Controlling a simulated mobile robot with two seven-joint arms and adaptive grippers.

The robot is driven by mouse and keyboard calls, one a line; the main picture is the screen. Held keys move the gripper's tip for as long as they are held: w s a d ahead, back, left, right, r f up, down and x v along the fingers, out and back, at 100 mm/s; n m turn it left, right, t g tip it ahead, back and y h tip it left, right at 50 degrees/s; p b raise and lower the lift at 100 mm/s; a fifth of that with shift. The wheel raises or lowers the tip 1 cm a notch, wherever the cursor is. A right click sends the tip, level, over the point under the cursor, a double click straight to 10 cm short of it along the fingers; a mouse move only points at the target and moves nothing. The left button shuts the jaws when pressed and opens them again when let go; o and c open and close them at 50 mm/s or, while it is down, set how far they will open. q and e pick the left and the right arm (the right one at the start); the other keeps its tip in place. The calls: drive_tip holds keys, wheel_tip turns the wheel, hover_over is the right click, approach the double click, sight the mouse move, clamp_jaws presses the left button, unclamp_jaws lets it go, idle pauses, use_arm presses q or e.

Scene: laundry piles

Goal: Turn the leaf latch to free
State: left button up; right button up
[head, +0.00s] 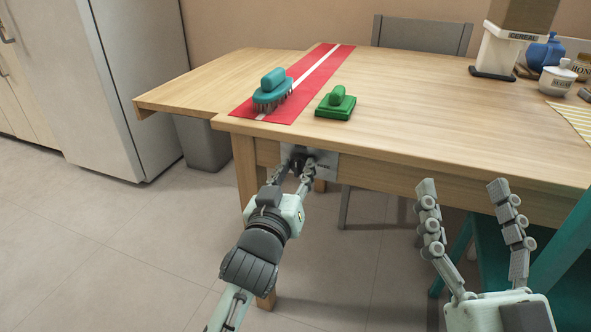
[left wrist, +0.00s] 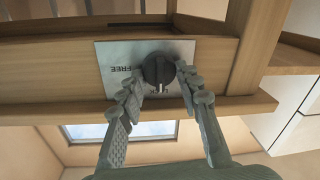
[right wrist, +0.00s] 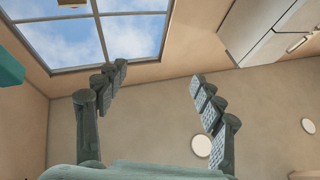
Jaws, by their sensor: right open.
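The leaf latch is a dark round knob (left wrist: 158,69) on a grey metal plate (left wrist: 115,58) under the table edge. The word FREE (left wrist: 125,70) is upside down left of the knob in the left wrist view. A pale mark on the knob points to the bottom of that view, not at FREE. My left gripper (left wrist: 161,78) has one finger on each side of the knob, very close to it; whether both press on it is unclear. In the head view my left gripper (head: 290,172) hides part of the plate (head: 325,164). My right gripper (head: 460,190) is open and empty.
The wooden table (head: 420,120) has a leaf (head: 205,88) at its left. A red runner (head: 318,68) crosses the top, with a teal brush (head: 272,92) on it. A teal chair (head: 565,250) stands at the right.

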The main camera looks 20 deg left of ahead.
use_arm(q)
drive_tip(key=c, duration=0.4)
